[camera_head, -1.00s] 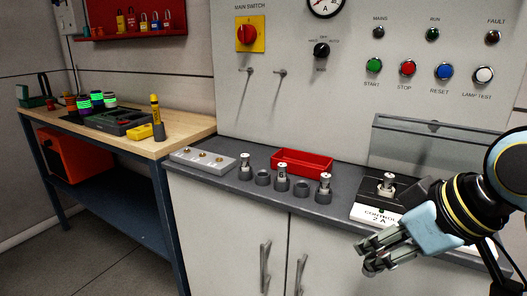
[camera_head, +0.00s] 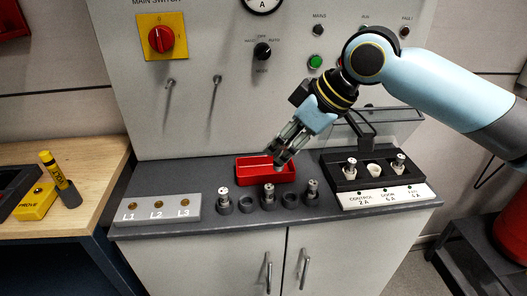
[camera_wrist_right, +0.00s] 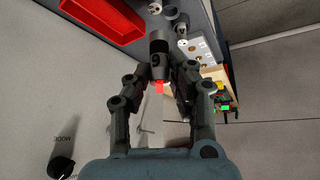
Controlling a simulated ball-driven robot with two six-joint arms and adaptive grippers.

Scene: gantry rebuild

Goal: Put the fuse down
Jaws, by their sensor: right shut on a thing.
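My right gripper (camera_head: 287,152) is above the red tray (camera_head: 252,172), near its right end. It is shut on the fuse (camera_wrist_right: 158,48), a dark grey cylinder between the fingertips in the right wrist view. In the head view the fuse is mostly hidden by the fingers, and I cannot tell whether it touches the tray. The red tray also shows at the upper left in the right wrist view (camera_wrist_right: 112,18). My left gripper is not in view.
A row of grey round holders (camera_head: 246,205) stands before the tray; some hold pale fuses, others look empty. The black fuse block (camera_head: 377,181) at right has fuses left and right and an open middle socket. The L1-L3 terminal block (camera_head: 159,207) is at left.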

